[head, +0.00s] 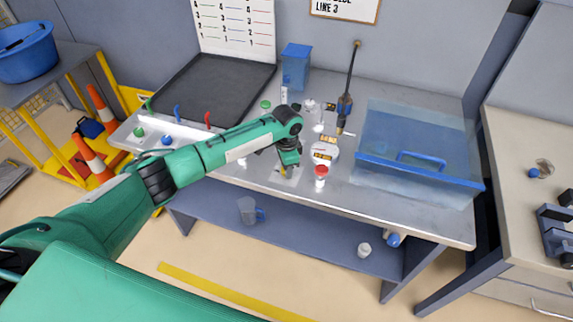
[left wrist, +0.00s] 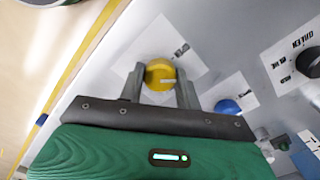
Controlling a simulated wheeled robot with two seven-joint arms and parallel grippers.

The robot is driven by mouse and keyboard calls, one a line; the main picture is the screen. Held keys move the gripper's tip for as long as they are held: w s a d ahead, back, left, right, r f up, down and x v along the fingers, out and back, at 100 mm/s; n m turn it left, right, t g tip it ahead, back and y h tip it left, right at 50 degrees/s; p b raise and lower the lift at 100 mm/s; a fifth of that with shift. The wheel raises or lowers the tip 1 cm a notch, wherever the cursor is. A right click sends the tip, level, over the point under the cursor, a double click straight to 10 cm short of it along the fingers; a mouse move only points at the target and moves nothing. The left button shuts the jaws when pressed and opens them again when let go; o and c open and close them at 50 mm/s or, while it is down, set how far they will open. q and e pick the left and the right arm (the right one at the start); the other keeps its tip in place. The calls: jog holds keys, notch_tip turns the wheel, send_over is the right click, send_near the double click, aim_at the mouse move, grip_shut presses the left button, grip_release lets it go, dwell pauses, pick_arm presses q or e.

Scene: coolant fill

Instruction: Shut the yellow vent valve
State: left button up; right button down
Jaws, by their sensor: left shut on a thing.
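The yellow vent valve (left wrist: 160,75) shows in the left wrist view as a round yellow knob on a white label plate, between my two grey fingers. My left gripper (left wrist: 161,84) is shut on it. In the head view my left gripper (head: 287,168) points down at the table's front middle, and a small bit of yellow (head: 283,171) shows at its tips. The rest of the valve is hidden there by the gripper. Which way the valve is turned cannot be told. My right gripper is in neither view.
A blue knob (left wrist: 228,107) sits close beside the valve. On the grey table (head: 420,215) stand a red-capped item (head: 321,171), a clear blue-edged bin (head: 415,140), a blue box (head: 296,66), a tall dark tool (head: 347,85) and a black tray (head: 212,90).

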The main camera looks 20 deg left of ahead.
pick_arm(q)
jog(key=m, duration=0.4)
jog(key=shift+m, duration=0.3)
jog(key=m, duration=0.4)
jog(key=shift+m, duration=0.3)
jog(key=o, duration=1)
notch_tip(320, 180, up, 14)
jog(key=b, duration=0.3)
jog(key=shift+f, duration=0.1)
